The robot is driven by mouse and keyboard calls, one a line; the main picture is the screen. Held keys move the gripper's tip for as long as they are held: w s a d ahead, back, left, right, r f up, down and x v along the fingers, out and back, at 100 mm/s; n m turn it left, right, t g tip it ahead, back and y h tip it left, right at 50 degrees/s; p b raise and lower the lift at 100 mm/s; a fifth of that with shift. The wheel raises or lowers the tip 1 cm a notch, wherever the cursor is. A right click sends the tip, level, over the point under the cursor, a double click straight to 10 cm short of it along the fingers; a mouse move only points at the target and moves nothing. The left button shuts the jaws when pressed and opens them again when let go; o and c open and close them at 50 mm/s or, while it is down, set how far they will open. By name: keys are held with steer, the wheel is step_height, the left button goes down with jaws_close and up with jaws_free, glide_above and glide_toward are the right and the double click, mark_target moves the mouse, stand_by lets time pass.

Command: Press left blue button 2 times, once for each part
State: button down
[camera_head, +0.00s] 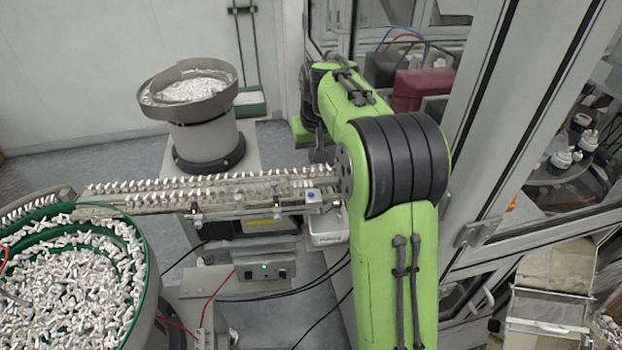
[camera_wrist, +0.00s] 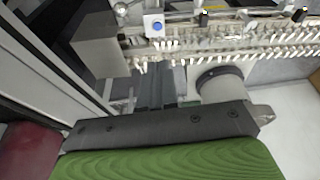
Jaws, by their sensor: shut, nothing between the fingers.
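A small blue button (camera_head: 311,194) sits on a light block at the right end of the linear feeder, just left of my arm's elbow in the head view. It also shows as a round blue button (camera_wrist: 157,26) on a white block at the top of the wrist view. My gripper (camera_head: 319,153) appears as a small dark part behind the elbow in the head view, beyond the feeder rails and apart from the button. It is shut and empty, and partly hidden. No second blue button can be made out.
Feeder rails (camera_head: 150,198) carry rows of small white parts. A large parts bowl (camera_head: 140,243) stands front left and a smaller bowl (camera_head: 205,135) at the back. A glass-and-metal enclosure (camera_head: 490,100) stands close on the right. A red box (camera_head: 422,88) is behind the arm.

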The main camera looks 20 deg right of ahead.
glide_above(312, 199)
step_height(312, 199, down, 12)
steer(key=shift+w+f, duration=0.15)
steer(key=shift+f, duration=0.6)
steer(key=shift+f, duration=0.1)
steer(key=shift+f+b, duration=0.7)
steer(key=shift+f, duration=0.1)
steer(key=shift+s+a+f, duration=0.1)
steer(key=shift+s, duration=0.25)
steer(key=r+p, duration=0.1)
steer(key=r, duration=0.1)
steer(key=r+p, duration=0.1)
steer(key=r, duration=0.1)
steer(key=r+p, duration=0.1)
steer(key=r, duration=0.1)
steer(key=shift+w+r, duration=0.1)
steer(key=shift+w, duration=0.25)
steer(key=v, duration=0.9)
steer(key=shift+s+b, duration=0.2)
steer(key=shift+b, duration=0.1)
